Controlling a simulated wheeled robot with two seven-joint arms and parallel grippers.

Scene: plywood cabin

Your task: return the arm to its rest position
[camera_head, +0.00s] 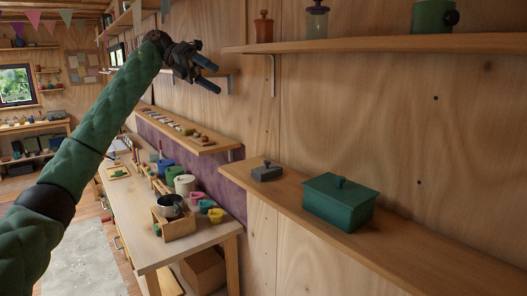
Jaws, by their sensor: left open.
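My left arm, in a green quilted sleeve, reaches up from the lower left. Its gripper (207,76) is dark and open, with the two fingers apart and nothing between them. It is raised in front of the plywood wall, above the workbench and to the left of the upper right shelf. My right gripper does not show.
A lower shelf (400,262) holds a green lidded box (338,205) and a small grey lidded block (266,172). An upper shelf (400,44) carries jars. A workbench (150,247) with pots and cups stands below. Grey floor matting (85,265) lies clear at lower left.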

